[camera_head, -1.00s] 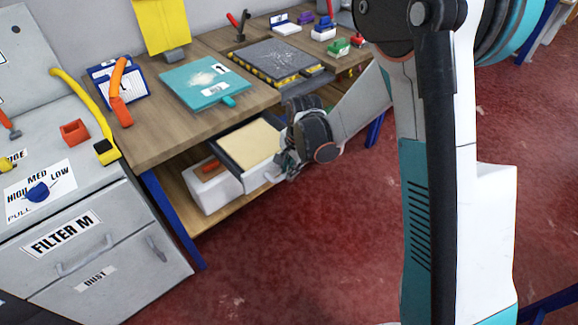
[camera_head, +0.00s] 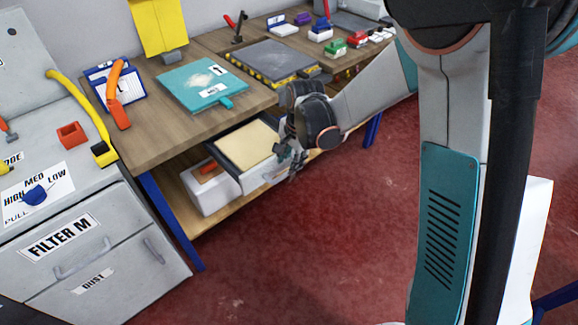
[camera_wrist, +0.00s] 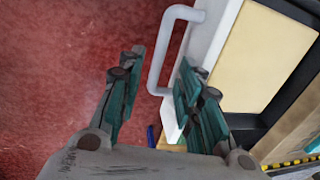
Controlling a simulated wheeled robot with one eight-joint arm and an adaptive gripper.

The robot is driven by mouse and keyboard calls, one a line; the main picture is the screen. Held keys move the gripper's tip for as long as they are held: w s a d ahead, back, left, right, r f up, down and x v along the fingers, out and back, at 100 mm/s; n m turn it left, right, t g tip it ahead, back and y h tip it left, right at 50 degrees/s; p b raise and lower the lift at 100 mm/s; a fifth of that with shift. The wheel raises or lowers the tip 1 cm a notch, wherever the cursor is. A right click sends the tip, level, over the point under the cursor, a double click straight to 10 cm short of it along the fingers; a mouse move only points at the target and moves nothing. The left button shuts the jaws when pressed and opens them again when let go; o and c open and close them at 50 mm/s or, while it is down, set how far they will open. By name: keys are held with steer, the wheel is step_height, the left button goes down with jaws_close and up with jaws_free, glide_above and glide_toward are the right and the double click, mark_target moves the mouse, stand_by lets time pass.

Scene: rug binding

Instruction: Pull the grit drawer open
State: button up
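The grit drawer (camera_head: 237,177) under the bench stands pulled out, its tan inside showing from above. In the wrist view its pale front (camera_wrist: 213,35) carries a light grey bar handle (camera_wrist: 157,65). My gripper (camera_head: 288,168) is in front of the drawer's right part. In the wrist view my gripper (camera_wrist: 158,82) has its two teal fingers spread apart, with the handle showing in the gap between them. Neither finger is seen closed on the bar. I cannot tell how deep the handle sits between the fingertips.
The wooden bench (camera_head: 150,145) above holds a teal board (camera_head: 195,92), a dark hazard-edged plate (camera_head: 265,57) and several small coloured items. A white bin (camera_head: 207,200) sits on the shelf beside the drawer. A grey filter cabinet (camera_head: 100,240) stands left. Red floor in front is clear.

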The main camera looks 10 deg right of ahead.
step_height(320, 180, up, 7)
steer(key=s, duration=0.1)
steer(key=shift+d, duration=0.35)
steer(key=shift+s+r, duration=0.1)
steer(key=s+d+r+n+t, duration=0.3)
steer(key=s+d+r+n, duration=0.25)
steer(key=s+r, duration=0.55)
steer(key=s+d+n+t+h, duration=0.1)
steer(key=s+d+n, duration=0.4)
steer(key=s, duration=0.6)
steer(key=shift+r+t, duration=0.45)
steer(key=shift+t, duration=0.25)
steer(key=shift+a+n, duration=0.1)
steer(key=shift+n, duration=0.15)
